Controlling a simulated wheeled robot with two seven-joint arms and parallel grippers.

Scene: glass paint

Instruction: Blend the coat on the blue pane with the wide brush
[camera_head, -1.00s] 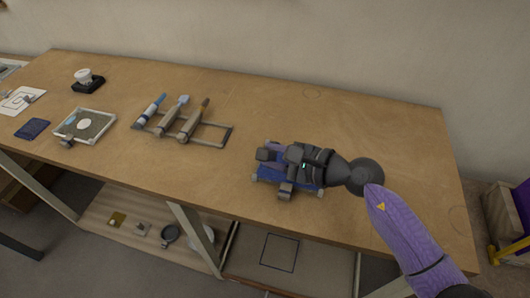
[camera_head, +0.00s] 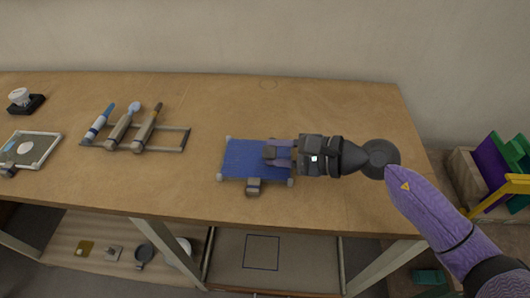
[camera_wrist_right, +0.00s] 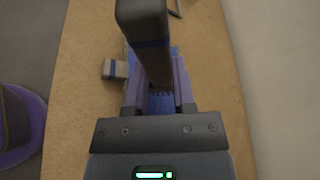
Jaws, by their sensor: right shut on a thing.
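The blue pane (camera_head: 240,158) lies flat on the workbench with pale corner pieces and a grey block (camera_head: 254,187) at its front edge. That block, with a blue band, also shows in the right wrist view (camera_wrist_right: 115,70). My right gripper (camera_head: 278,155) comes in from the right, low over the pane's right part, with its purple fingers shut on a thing. The held thing, seemingly the wide brush, shows as a thick dark bar (camera_wrist_right: 143,30) with a blue band in the right wrist view. Whether its bristles touch the pane is hidden. My left gripper is out of view.
A rack (camera_head: 178,151) holds several tools with blue, pale and brown tips left of the pane. A framed grey panel (camera_head: 30,150) and a white-topped dark holder (camera_head: 24,101) sit at the far left. The bench (camera_head: 335,100) is clear behind the pane.

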